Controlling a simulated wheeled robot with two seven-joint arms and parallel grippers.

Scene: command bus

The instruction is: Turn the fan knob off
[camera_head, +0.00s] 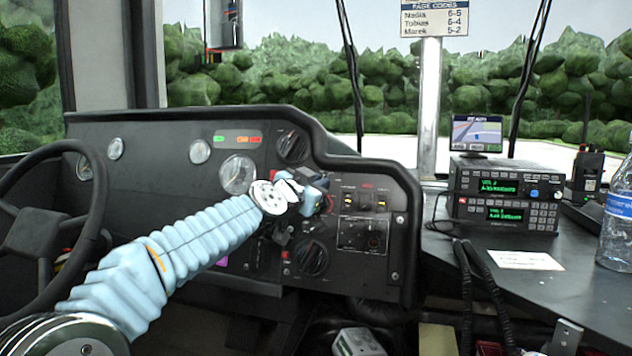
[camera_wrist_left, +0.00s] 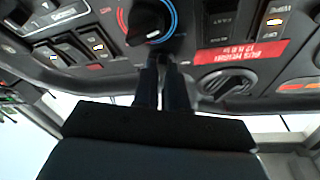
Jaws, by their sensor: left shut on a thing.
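My left gripper (camera_head: 322,192) reaches across to the middle of the dashboard, and its arm covers part of the panel. In the left wrist view its two dark fingers (camera_wrist_left: 162,62) are close together, at the lower edge of a black rotary knob (camera_wrist_left: 150,22). This knob has a blue and red ring around it. The gripper is shut on this knob, though the contact is partly hidden by the fingers. I cannot read a fan mark on it. In the head view the knob is hidden behind the gripper. My right gripper is not in view.
Another black knob (camera_wrist_left: 228,86) sits by a red label; it shows above the gripper in the head view (camera_head: 292,145). A lower knob (camera_head: 312,258) is below it. Switches (camera_head: 364,200) are close on the right. The steering wheel (camera_head: 85,215) is at left, radios (camera_head: 500,190) at right.

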